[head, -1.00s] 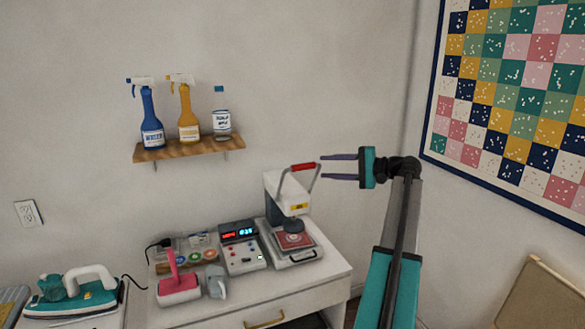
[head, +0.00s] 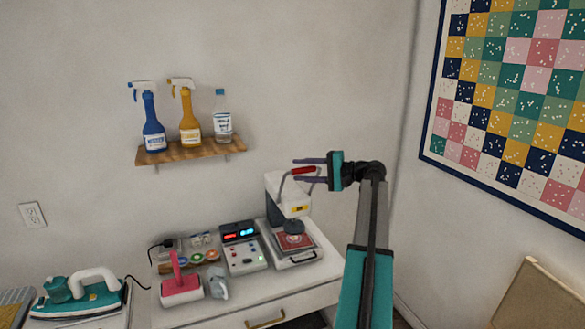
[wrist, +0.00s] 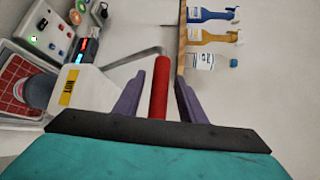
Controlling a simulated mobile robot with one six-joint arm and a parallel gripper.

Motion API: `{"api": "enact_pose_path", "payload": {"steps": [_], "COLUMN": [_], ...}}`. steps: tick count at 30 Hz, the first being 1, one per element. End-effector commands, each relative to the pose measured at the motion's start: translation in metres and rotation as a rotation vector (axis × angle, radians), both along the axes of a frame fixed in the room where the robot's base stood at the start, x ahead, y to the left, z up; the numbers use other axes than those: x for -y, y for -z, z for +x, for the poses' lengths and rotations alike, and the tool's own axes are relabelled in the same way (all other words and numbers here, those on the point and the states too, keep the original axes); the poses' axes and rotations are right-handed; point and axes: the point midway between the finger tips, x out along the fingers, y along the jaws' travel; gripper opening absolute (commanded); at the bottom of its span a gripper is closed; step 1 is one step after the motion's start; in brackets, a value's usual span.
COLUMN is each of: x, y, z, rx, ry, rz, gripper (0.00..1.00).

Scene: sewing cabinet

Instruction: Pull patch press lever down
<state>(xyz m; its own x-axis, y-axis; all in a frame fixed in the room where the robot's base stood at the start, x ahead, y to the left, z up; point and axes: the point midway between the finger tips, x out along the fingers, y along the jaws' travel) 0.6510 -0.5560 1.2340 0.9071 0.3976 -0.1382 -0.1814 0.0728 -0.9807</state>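The patch press (head: 286,192) is a white machine on the right of the cabinet top, with a grey round head over a red patch on its plate. Its lever has a red grip (head: 304,170) and is raised. My gripper (head: 308,171) is at the grip, with its purple fingers on either side of it. In the wrist view the red grip (wrist: 160,90) stands between the two open fingers (wrist: 158,100), with a visible gap at least on the right. The grip's near end is hidden behind the dark gripper body.
A control box (head: 243,252) with a lit display stands left of the press. A pink-handled tool (head: 180,285), thread spools and a teal iron (head: 82,296) are further left. A wooden shelf (head: 190,152) with bottles hangs above.

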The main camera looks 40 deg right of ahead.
Motion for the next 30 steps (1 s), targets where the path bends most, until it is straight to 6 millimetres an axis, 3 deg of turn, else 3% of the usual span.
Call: {"api": "enact_pose_path", "payload": {"steps": [9,20,23,27,30], "x": [-0.012,-0.013,-0.013,-0.013,-0.013], "y": [0.003,0.005,0.005,0.005,0.005], "z": [0.029,0.032,0.032,0.032,0.032], "rx": [0.0,0.0,0.001,0.001,0.001], "ry": [0.001,0.002,0.002,0.003,0.003], "rz": [0.0,0.0,0.0,0.0,0.0], "gripper": [0.37,0.37,0.25,0.02,0.0]}}
